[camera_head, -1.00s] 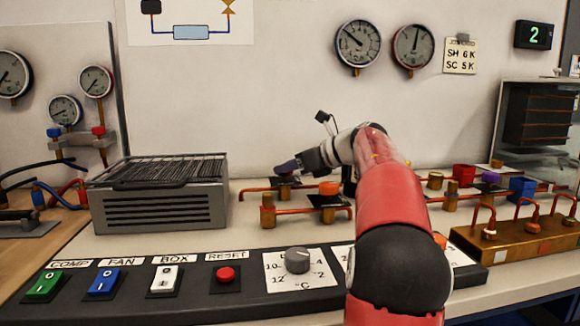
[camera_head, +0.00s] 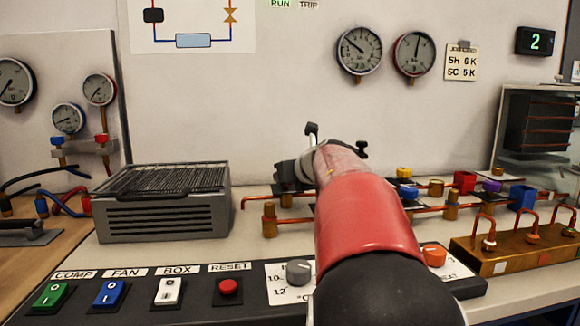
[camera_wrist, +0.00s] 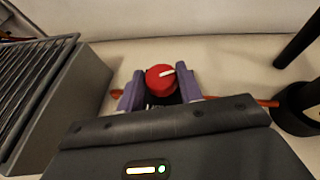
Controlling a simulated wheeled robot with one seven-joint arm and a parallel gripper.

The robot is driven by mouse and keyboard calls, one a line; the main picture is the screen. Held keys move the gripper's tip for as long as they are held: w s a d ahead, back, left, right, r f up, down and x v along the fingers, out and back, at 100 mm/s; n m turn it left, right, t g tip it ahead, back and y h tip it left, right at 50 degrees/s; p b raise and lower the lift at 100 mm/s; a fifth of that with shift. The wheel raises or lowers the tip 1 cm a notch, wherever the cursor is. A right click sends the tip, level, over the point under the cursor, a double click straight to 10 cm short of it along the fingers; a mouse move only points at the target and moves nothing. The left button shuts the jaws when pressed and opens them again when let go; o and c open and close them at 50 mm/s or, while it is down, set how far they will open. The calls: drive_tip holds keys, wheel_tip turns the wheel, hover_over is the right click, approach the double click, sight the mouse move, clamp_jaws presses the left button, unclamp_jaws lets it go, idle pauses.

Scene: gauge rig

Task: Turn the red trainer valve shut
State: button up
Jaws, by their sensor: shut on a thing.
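The red trainer valve (camera_wrist: 160,80) is a round red knob with a white bar mark, in the middle of the wrist view. The mark points right and slightly up. My gripper (camera_wrist: 160,88) has a purple fingertip on each side of the knob and is shut on it. A copper pipe (camera_wrist: 270,103) shows to the right of the fingers. In the head view my gripper (camera_head: 288,178) is a dark shape over the back pipe run. My own arm covers much of the area there, and the red valve is hidden in that view.
A grey finned box (camera_head: 165,212) stands left of my gripper. A yellow knob (camera_head: 405,192), a red block (camera_head: 465,181) and a blue block (camera_head: 521,196) sit on the pipes at right. The switch panel (camera_head: 195,298) runs along the front.

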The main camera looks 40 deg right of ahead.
drive_tip(key=shift+a+r+m+g+h+p, duration=0.15)
drive_tip(key=shift+m+g+h+p, duration=0.15)
drive_tip(key=shift+m+h+p, duration=0.55)
drive_tip(key=shift+m+h, duration=0.25)
drive_tip(key=shift+h, duration=0.1)
drive_tip(key=o, duration=1)
drive_tip(key=v, duration=0.7)
drive_tip(key=shift+s, duration=0.35)
